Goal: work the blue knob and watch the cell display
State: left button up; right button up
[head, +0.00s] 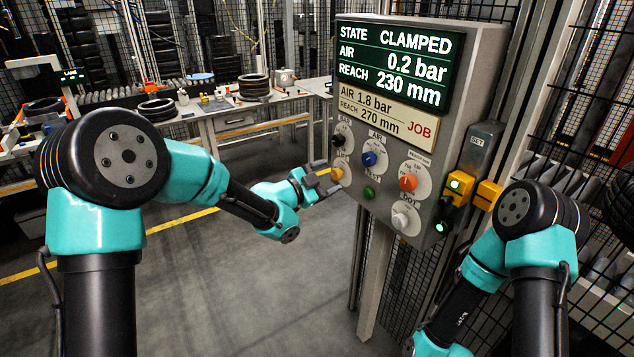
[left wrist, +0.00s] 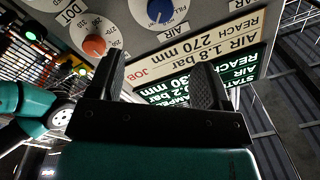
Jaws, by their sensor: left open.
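The blue knob (head: 368,159) sits in a white dial marked AIR on the grey control box. It also shows at the top of the left wrist view (left wrist: 160,12). The cell display (head: 395,66) reads STATE CLAMPED, AIR 0.2 bar, REACH 230 mm. The job plate (head: 385,113) below reads AIR 1.8 bar, REACH 270 mm. My left gripper (head: 323,180) is open, left of and a little below the blue knob, by a yellow knob (head: 338,174). I cannot tell whether it touches the yellow knob. In the left wrist view its fingers (left wrist: 158,85) hold nothing visible. My right gripper is out of view.
The box also bears a black knob (head: 339,140), an orange knob (head: 408,183), a white knob (head: 400,221) and a green button (head: 369,193). A yellow switch unit (head: 460,187) with lit green lamps stands right of it. Workbenches (head: 225,110) lie behind; the floor before them is clear.

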pick_arm(q)
jog(key=shift+v, duration=1.55)
jog(key=s+a+f+n+g+y, duration=0.1)
jog(key=s+a+f+n+y, duration=0.25)
jog(key=f, duration=0.55)
jog(key=s+a+f+n+g+y, duration=0.15)
jog(key=a+f+n, duration=0.3)
jog(key=f, duration=0.55)
jog(key=s+a+f+n+g+y, duration=0.1)
jog(key=s+a+f+n+y, duration=0.25)
jog(key=f, duration=0.55)
jog(key=s+a+f+n+g+y, duration=0.1)
jog(key=s+a+f+n+g, duration=0.2)
jog(key=s+f, duration=0.4)
jog(key=s+a+f+n+g+y, duration=0.1)
jog(key=s+a+f+n+g, duration=0.3)
jog(key=s+f, duration=0.4)
jog(key=s+n, duration=0.1)
jog(key=s, duration=0.6)
jog(key=shift+s+a, duration=0.35)
